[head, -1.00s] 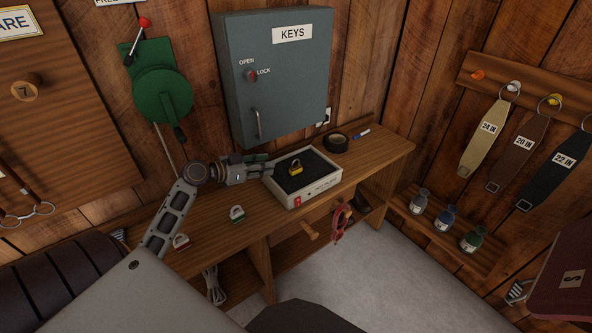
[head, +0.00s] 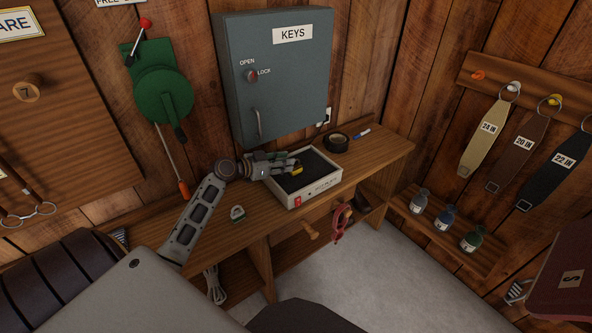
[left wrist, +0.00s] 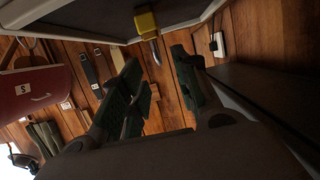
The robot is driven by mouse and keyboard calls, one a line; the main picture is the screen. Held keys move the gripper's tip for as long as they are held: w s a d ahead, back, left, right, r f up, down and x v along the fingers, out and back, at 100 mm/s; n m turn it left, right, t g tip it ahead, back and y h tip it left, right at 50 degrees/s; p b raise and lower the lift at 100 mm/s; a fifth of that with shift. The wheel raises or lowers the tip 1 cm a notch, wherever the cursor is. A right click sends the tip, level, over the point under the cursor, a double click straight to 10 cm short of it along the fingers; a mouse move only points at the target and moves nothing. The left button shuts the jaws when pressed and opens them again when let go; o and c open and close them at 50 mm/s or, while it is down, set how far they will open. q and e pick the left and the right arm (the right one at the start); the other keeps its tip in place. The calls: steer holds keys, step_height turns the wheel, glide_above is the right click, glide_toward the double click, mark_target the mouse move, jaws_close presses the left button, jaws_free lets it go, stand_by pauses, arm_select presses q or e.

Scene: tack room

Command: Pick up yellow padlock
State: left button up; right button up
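The yellow padlock (head: 297,169) stands on the dark bed of a white box (head: 318,190) on the wooden bench. My left gripper (head: 284,167) reaches in from the left at the padlock, with its fingers at the padlock's side and partly covering it. In the left wrist view, the yellow body (left wrist: 146,22) is at the top, with its metal shackle beside the gap between the fingertips (left wrist: 155,58). The fingers are apart; I see no clear grip on the padlock. My right gripper is not in view.
Black tape (head: 336,142) and a marker (head: 361,133) lie behind the box. The grey key cabinet (head: 275,85) hangs above.

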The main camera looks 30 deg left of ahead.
arm_select(q)
steer(key=shift+w, duration=0.2)
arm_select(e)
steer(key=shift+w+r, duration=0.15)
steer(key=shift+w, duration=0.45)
arm_select(q)
steer(key=shift+w+d, duration=0.1)
